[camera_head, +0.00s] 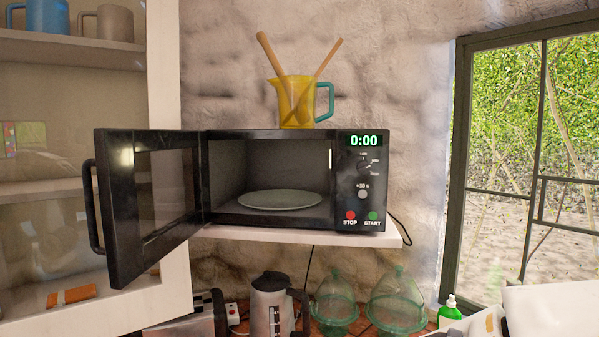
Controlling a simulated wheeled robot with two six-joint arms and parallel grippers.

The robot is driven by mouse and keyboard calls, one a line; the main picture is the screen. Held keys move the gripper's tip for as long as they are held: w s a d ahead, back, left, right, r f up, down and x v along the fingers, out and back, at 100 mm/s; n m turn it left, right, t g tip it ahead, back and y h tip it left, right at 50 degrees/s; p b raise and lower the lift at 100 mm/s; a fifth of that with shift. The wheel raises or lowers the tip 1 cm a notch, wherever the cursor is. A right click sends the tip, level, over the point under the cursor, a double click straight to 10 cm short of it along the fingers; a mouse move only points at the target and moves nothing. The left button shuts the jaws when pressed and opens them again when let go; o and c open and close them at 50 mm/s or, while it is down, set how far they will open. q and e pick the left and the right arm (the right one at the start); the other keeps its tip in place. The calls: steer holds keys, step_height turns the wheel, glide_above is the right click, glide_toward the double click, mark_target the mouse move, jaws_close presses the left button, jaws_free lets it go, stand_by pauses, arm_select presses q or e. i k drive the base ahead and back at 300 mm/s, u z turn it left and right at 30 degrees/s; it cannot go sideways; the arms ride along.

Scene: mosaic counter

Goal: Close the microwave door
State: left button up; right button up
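The black microwave (360,215) stands on a white shelf against the rough wall. Its door (125,225) is hinged at the left of the opening and stands wide open, swung out to the left and toward me. The dark door handle (91,207) is on the door's free left edge. The lit cavity shows a round plate (280,199) and no food. The display reads 0:00, above a red STOP and a green START button.
A yellow jug (297,98) with wooden utensils stands on the microwave. A cabinet with mugs (115,22) is behind the door at left. Below the shelf (300,237) are a metal jug (270,305), glass domes (397,298), a toaster (195,318) and a green bottle (449,312).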

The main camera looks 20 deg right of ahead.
mark_target(129, 256)
steer(key=u, duration=2.35)
steer(key=i, duration=0.55)
steer(key=z, duration=1.8)
